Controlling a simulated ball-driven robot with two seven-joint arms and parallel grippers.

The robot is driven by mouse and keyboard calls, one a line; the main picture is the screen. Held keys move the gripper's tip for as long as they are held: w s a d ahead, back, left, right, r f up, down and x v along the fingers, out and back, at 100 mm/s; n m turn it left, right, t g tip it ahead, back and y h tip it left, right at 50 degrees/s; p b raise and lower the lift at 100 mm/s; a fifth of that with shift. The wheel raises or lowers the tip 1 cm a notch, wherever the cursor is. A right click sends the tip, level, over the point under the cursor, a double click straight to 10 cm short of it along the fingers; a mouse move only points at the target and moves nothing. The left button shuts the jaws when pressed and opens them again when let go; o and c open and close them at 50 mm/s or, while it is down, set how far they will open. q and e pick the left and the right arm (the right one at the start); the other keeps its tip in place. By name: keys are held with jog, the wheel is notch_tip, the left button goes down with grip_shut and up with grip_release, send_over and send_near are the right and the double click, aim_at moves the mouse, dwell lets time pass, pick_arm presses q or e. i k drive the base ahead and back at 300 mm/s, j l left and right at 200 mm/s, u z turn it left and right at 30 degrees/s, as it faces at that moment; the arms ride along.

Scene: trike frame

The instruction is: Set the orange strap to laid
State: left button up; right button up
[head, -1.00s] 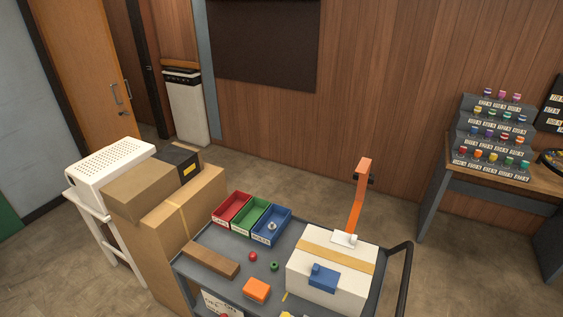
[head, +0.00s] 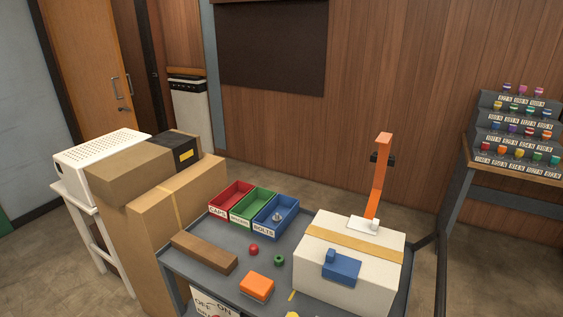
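The orange strap (head: 377,192) stands nearly upright, leaning slightly, at the back edge of the white box (head: 345,283). Its foot sits on a small white plate (head: 362,223), and a black piece (head: 376,158) is fixed near its upper end. The strap's top bends over to one side. A tan band (head: 354,244) crosses the top of the white box, and a blue latch-like block (head: 341,267) is on its front. Neither of my grippers is in view.
The white box stands on a grey cart (head: 213,262) with a dark handle at right. Red (head: 231,197), green and blue bins, a brown block (head: 204,253), an orange block (head: 257,285) and small red and green pieces share it. Cardboard boxes (head: 170,216) stand left.

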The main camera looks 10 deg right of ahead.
aim_at(382, 160)
jog(key=k+l, duration=0.2)
jog(key=l, duration=0.2)
jog(key=k+l+u, duration=0.1)
jog(key=k+l, duration=0.15)
jog(key=l, duration=0.15)
jog(key=l+u, duration=0.2)
jog(key=l, duration=0.35)
jog(key=k+l+u, duration=0.2)
jog(key=l, duration=0.35)
jog(key=l+u, duration=0.2)
jog(key=l, duration=0.3)
jog(key=i+l+u, duration=0.15)
jog(key=l+u, duration=0.15)
jog(key=l, duration=0.75)
jog(key=l+u, duration=0.3)
jog(key=l, duration=0.75)
jog(key=i+l+u, duration=0.1)
jog(key=l, duration=0.25)
jog(key=i+l+u, duration=0.1)
jog(key=i+l, duration=0.15)
jog(key=l, duration=0.15)
jog(key=i+l+u, duration=0.1)
jog(key=l, duration=0.3)
jog(key=i+l, duration=0.2)
jog(key=l, duration=0.2)
jog(key=i+l+u, duration=0.15)
jog(key=l, duration=0.3)
